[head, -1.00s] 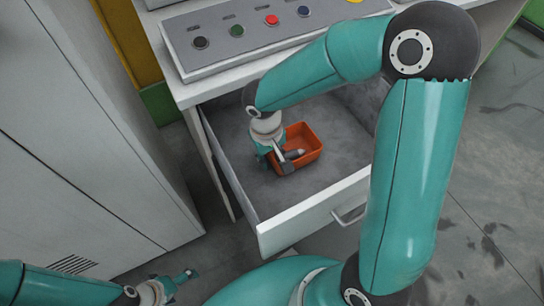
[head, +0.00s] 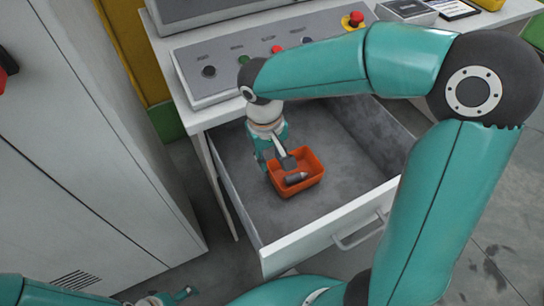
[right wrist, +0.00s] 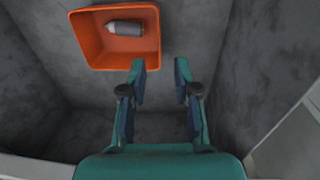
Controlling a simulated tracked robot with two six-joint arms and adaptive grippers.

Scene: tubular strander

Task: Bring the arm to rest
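My right gripper (head: 277,162) is inside the open drawer, above the left edge of an orange bin (head: 317,170). In the right wrist view its two fingers (right wrist: 160,76) are apart with nothing between them. A grey cylindrical piece with a pointed end (head: 296,178) lies on its side in the bin. The piece also shows in the right wrist view (right wrist: 124,28), beyond the fingertips and apart from them. My left gripper (head: 180,294) is at the bottom left, small and partly cut off, so its opening is unclear.
The open drawer (head: 325,233) has walls around my right gripper. Above it is a console (head: 225,70) with several buttons and a red emergency stop (head: 354,20). A grey cabinet (head: 90,150) stands at left. The drawer floor right of the bin is clear.

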